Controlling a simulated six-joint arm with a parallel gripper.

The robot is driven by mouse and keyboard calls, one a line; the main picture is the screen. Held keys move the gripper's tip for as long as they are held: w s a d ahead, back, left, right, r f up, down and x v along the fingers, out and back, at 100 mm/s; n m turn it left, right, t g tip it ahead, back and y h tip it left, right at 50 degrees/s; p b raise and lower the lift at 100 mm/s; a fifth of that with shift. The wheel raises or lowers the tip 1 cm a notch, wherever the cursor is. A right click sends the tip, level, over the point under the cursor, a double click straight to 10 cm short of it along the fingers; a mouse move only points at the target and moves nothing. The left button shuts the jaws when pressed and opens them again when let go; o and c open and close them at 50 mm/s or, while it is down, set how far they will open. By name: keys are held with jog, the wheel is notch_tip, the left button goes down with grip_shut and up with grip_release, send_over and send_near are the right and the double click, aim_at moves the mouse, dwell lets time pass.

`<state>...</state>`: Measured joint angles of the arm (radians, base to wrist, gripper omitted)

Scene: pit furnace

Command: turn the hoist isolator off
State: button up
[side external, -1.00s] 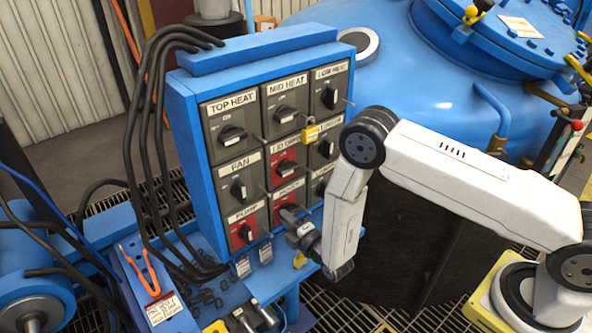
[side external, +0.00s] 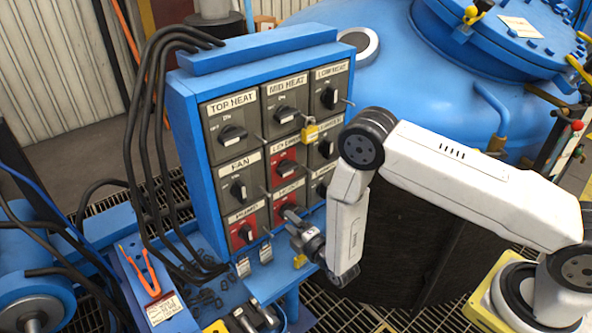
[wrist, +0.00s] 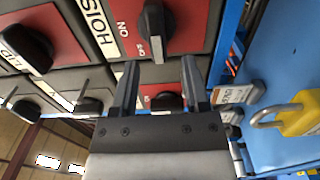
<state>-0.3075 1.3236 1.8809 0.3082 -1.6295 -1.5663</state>
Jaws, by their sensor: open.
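The hoist isolator (wrist: 187,22) is a red-plated switch with a black knob, at the top middle of the wrist view. Its label reads "HOIS", the rest cut off. The knob lies lengthwise up and down in that view, its lower end with a pale mark beside the word OFF. In the side view the hoist isolator (side external: 290,193) is in the panel's bottom row, middle column, partly covered by my gripper. My gripper (wrist: 159,72) is open and empty. Its fingertips point at the panel just below the knob, seemingly apart from it.
The blue panel (side external: 188,130) carries several other switches close around, with red or grey plates. A yellow padlock (side external: 310,133) hangs on the panel. Another shows at the right of the wrist view (wrist: 299,116). A blue shelf with tags and tools lies below.

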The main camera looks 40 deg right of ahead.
jog(key=s, duration=0.6)
jog(key=shift+r, duration=0.1)
dwell(0.3)
jog(key=w+d+r+m+g, duration=0.2)
jog(key=d+r+m+g, duration=0.2)
jog(key=r+m+g, duration=0.5)
jog(key=s+d+r+m+g, duration=0.2)
jog(key=s+r+m+g, duration=0.1)
jog(key=s, duration=0.5)
jog(key=s+d+r+m+g, duration=0.3)
jog(key=s+m, duration=0.3)
jog(key=s, duration=0.2)
jog(key=shift+d+r, duration=0.35)
jog(key=shift+r, duration=0.45)
